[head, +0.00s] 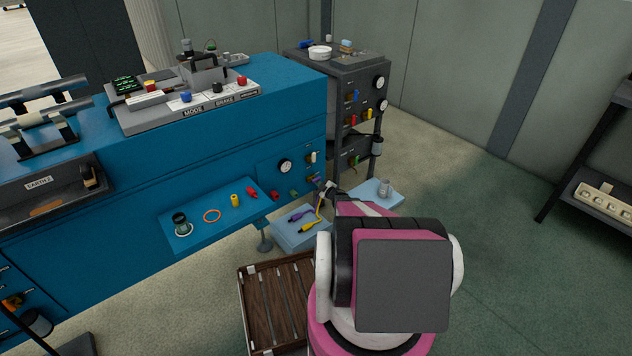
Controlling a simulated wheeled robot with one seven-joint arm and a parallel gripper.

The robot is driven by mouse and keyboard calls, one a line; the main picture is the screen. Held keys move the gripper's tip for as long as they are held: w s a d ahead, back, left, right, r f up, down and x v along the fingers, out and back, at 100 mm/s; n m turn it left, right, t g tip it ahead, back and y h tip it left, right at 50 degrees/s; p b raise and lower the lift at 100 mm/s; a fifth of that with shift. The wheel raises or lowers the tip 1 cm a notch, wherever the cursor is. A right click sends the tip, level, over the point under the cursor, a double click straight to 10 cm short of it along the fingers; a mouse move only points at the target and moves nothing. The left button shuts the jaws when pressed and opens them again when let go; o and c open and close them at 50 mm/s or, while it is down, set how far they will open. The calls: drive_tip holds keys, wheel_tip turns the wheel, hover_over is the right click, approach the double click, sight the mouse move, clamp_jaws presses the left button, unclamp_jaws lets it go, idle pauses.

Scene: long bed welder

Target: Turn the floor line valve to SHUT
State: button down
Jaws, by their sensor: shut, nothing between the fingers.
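I cannot tell for sure which fitting is the floor line valve. On the blue bed's end panel (262,178) there are a round gauge (286,166) and several small coloured fittings, among them a red one (275,195) and a green one (294,193). Below them, a low pale-blue shelf (290,240) carries a purple piece (300,214) and a yellow piece (310,225). My gripper (331,190) is small in view, shut and empty, close to the right end of this panel. My arm hides part of it and the area behind. I cannot tell whether it touches a fitting.
A blue side shelf (196,230) with a dark jar, orange ring and yellow part juts out at left. A grey cabinet (345,85) with gauges stands behind. A wooden slatted pallet (270,325) lies on the floor. Open floor (510,260) lies to the right.

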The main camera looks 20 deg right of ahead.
drive_tip(key=shift+r, duration=0.45)
drive_tip(key=shift+f, duration=0.1)
drive_tip(key=v, duration=0.7)
drive_tip(key=shift+f, duration=0.4)
drive_tip(key=shift+d, duration=0.1)
